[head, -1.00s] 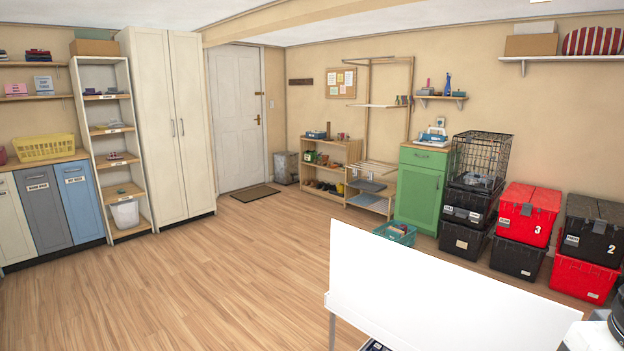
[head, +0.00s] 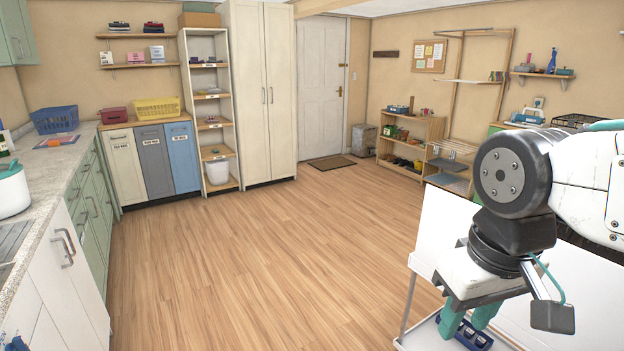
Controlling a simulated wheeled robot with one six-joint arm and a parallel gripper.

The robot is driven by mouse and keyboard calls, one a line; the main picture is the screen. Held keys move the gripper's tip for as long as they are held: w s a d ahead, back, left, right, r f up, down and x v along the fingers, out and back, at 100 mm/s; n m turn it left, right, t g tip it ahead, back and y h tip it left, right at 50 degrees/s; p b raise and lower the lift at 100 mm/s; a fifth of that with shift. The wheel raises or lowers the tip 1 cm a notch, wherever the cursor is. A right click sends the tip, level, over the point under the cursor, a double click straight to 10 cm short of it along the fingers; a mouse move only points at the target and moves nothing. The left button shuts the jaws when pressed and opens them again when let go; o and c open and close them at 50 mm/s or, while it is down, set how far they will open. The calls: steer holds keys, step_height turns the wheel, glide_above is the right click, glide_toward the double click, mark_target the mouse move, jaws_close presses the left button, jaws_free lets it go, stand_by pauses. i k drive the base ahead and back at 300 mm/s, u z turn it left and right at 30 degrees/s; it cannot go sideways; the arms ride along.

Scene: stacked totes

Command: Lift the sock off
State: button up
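I cannot make out a sock in the head view. My gripper (head: 468,316) hangs at the lower right, pointing down, with its two teal fingers apart and nothing seen between them. It is over or in front of a white cart (head: 425,268) with a raised white panel; I cannot tell its height above the lower tray. The stacked totes are not in view now, being out of frame or behind my arm.
A wide wood floor (head: 260,260) lies clear in the middle. A counter (head: 45,175) runs along the left. A tall cabinet (head: 262,95), bins (head: 152,160) and an open shelf unit (head: 408,140) line the back. A dark wire crate top (head: 575,121) shows at right.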

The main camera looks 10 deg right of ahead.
mark_target(452, 153)
steer(key=i, duration=5.35)
steer(key=z, duration=1.6)
steer(key=i, duration=4.95)
steer(key=z, duration=0.8)
